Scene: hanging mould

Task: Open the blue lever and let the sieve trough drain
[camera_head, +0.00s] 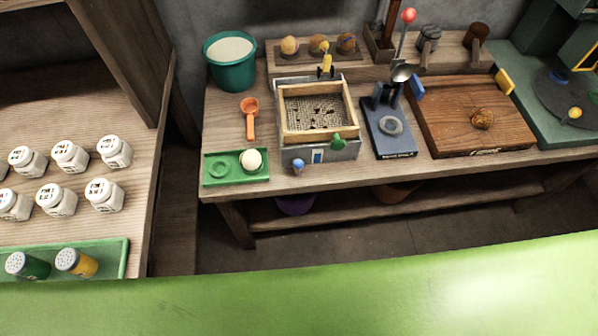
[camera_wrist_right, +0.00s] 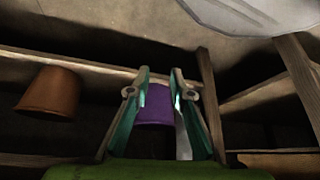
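The sieve trough is a grey box (camera_head: 318,151) with a wooden-framed mesh sieve (camera_head: 317,112) on top, dark bits lying on the mesh. On its front low left is a small blue knob (camera_head: 298,165), which looks like the blue lever's end; its position cannot be told clearly. A green knob (camera_head: 338,140) is at the front right and a yellow handle (camera_head: 326,62) at the back. My right gripper (camera_wrist_right: 161,76) shows only in the right wrist view. Its fingers are apart, with a purple pot (camera_wrist_right: 155,104) seen beyond them. My left gripper is not in view.
Left of the trough are a green tray (camera_head: 232,178) with a pale ball (camera_head: 251,160), an orange scoop (camera_head: 250,112) and a teal bucket (camera_head: 231,68). A blue-based stand (camera_head: 392,146) and wooden board (camera_head: 455,100) are right. An orange-brown pot (camera_wrist_right: 50,93) is under the bench.

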